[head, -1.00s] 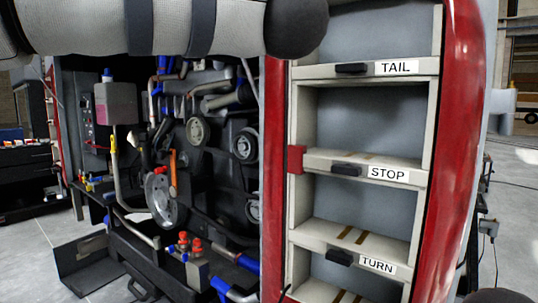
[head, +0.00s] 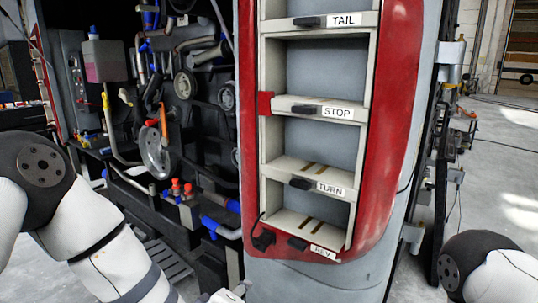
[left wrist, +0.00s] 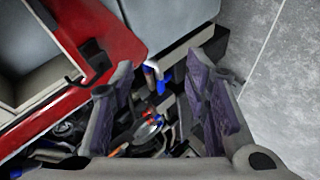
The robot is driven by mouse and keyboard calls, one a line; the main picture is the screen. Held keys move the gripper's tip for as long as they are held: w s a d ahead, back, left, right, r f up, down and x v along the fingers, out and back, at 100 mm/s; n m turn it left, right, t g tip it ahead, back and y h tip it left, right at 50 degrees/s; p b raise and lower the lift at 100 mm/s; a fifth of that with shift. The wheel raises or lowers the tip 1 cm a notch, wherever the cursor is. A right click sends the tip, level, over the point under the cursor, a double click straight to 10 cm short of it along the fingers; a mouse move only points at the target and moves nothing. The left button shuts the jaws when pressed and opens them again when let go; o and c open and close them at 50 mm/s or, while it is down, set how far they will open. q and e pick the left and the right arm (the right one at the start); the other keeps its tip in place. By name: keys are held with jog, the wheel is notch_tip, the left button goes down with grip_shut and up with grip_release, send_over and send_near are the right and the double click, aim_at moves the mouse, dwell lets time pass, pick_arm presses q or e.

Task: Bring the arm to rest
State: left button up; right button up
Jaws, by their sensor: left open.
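My left arm (head: 95,240) comes in at the lower left of the head view, in front of the engine bay, and runs down out of the bottom edge. In the left wrist view my left gripper (left wrist: 163,105) is open, with its two purple-grey pads apart and nothing held between them. Engine parts show beyond the pads. My right arm (head: 490,270) shows only at the lower right corner of the head view. Its gripper is out of view.
The red-edged lamp rack (head: 390,130) has empty compartments labelled TAIL, STOP, TURN and REV. The open engine bay (head: 165,110) with hoses and pulleys is to its left. Grey floor (head: 500,150) is clear at the right.

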pick_arm(q)
jog(key=s+a+f+m+g, duration=0.2)
jog(key=s+f, duration=0.4)
jog(key=s, duration=0.1)
jog(key=s+a+f+m+g, duration=0.2)
jog(key=s+a+f, duration=0.1)
jog(key=s+f, duration=0.25)
jog(key=s+a+f+m+g+y, duration=0.1)
jog(key=s+a+f+m+g, duration=0.1)
jog(key=s, duration=1.2)
jog(key=s+a+f+m+g+y, duration=0.1)
jog(key=s+a+m+g, duration=0.3)
jog(key=s, duration=1.1)
jog(key=a+f+g, duration=0.1)
jog(key=a+g, duration=0.2)
jog(key=a, duration=0.1)
jog(key=shift+a+f+m, duration=0.15)
jog(key=shift+a+m, duration=0.15)
jog(key=shift+a, duration=0.05)
jog(key=shift+w, duration=0.1)
